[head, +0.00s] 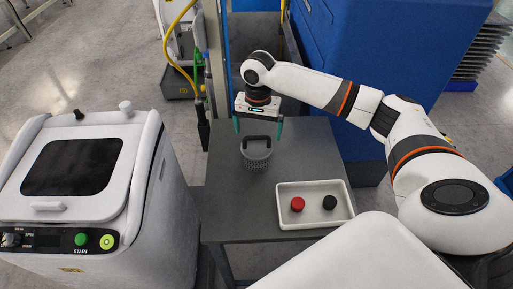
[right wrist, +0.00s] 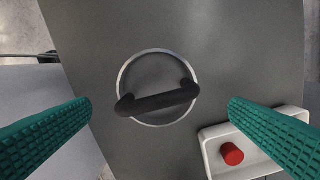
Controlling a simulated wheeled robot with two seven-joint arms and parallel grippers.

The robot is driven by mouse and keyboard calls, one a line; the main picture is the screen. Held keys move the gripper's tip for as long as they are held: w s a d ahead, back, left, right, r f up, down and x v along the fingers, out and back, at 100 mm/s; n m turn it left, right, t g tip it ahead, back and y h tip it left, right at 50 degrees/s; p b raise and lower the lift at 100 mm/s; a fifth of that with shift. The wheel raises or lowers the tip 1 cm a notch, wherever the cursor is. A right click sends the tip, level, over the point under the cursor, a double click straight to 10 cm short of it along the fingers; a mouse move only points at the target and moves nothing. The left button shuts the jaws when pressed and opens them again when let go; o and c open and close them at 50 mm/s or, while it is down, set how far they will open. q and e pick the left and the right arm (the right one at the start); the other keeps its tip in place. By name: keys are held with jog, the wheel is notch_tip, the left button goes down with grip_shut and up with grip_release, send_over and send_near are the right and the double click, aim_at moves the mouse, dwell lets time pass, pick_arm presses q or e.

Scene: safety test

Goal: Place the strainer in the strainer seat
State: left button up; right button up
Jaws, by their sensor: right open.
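The strainer (head: 256,161) is a grey perforated cylinder with a dark arched handle, standing upright on the dark grey table (head: 225,205). My right gripper (head: 258,130) is open and empty above it, pointing down, with its green fingers to either side of the handle. In the right wrist view the strainer's round rim (right wrist: 124,78) and black handle (right wrist: 158,101) lie between the open fingers (right wrist: 160,108), apart from both. I cannot make out a strainer seat. My left gripper is not in view.
A white tray (head: 340,211) with a red knob (head: 297,204) and a black knob (head: 329,202) sits at the table's front right. A white machine (head: 168,215) with its dark-windowed lid (head: 72,166) shut stands left. A blue cabinet (head: 375,45) stands behind.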

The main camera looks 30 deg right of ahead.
aim_at(257, 146)
jog(key=shift+s+a+f, duration=0.1)
jog(key=shift+f, duration=0.5)
jog(key=shift+s+a+f, duration=0.1)
jog(key=shift+f, duration=0.5)
jog(key=shift+w+f+p, duration=0.15)
jog(key=shift+f+p, duration=0.1)
jog(key=shift+f, duration=1.3)
jog(key=shift+w+f+p, duration=0.15)
jog(key=shift+f+p, duration=0.1)
jog(key=shift+f, duration=1.3)
jog(key=c, duration=0.9)
